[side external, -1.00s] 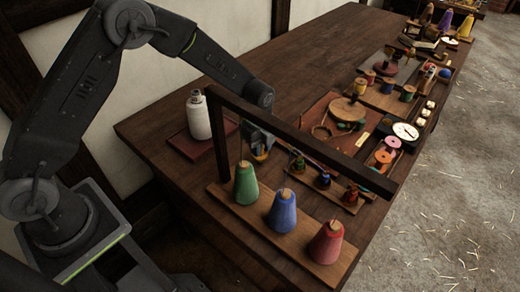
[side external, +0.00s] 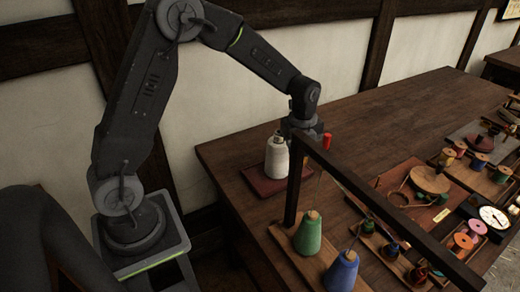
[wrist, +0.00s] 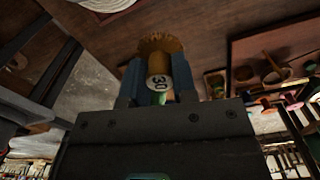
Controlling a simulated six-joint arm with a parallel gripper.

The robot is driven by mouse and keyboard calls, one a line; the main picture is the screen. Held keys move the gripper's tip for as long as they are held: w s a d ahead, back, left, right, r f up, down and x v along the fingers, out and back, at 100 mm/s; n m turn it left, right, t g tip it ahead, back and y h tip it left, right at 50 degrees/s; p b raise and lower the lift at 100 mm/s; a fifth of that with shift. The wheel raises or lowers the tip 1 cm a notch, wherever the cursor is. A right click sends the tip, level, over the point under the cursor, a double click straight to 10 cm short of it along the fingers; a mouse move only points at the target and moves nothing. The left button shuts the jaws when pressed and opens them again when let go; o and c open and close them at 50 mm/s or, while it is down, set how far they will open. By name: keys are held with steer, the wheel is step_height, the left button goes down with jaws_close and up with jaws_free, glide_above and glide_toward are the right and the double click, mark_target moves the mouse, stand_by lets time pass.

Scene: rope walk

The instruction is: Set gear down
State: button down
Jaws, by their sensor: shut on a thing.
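In the wrist view, a wooden-brown toothed gear (wrist: 160,43) is between the blue fingertips of my gripper (wrist: 157,78). A pale round hub end marked "30" (wrist: 159,84) faces the camera. The fingers are shut on the gear. In the side view, my gripper (side external: 306,136) is in the air behind the dark upright post, close to the white cone (side external: 277,158). The gear cannot be made out there. A small red piece (side external: 326,141) shows just right of the gripper; whether it touches the gripper I cannot tell.
The white cone stands on a red tray (side external: 262,184). A dark post and slanting beam (side external: 375,195) stand in front. Green (side external: 308,234) and blue (side external: 341,272) cones stand below it. A wooden disc (side external: 430,180) lies on a red board. The table's back middle is bare.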

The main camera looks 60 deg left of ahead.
step_height(320, 180, up, 10)
steer(key=shift+a+r, duration=0.1)
steer(key=shift+a, duration=0.05)
steer(key=a+n, duration=1.1)
steer(key=a, duration=0.5)
steer(key=n, duration=1)
glide_above(235, 143)
step_height(235, 143, down, 17)
steer(key=shift+d+f, duration=0.1)
steer(key=shift+f, duration=2.4)
steer(key=shift+f, duration=0.15)
steer(key=c, duration=0.9)
jaws_free()
